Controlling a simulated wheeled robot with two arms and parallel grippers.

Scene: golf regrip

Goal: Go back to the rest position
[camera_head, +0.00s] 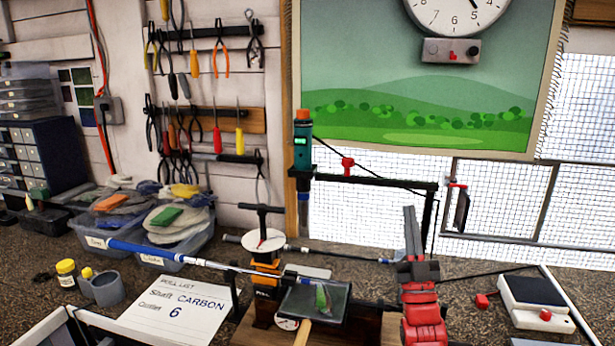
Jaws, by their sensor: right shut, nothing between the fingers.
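My right gripper (411,212) rises from the bottom, right of centre, on a red and dark wrist. Its two dark fingers point up and away and are closed together with nothing between them. It stands apart to the right of a golf shaft (206,263) with a blue left end, which lies across the bench through an orange and black clamp (265,275). My left gripper is not in view.
A dark tray (335,300), a black post-and-arm stand (370,181) and a white scale-like device (535,296) surround the right arm. Bins of cloths (175,262), a grey cup (108,289) and a written sheet (180,310) are at left. Tools hang on the wall.

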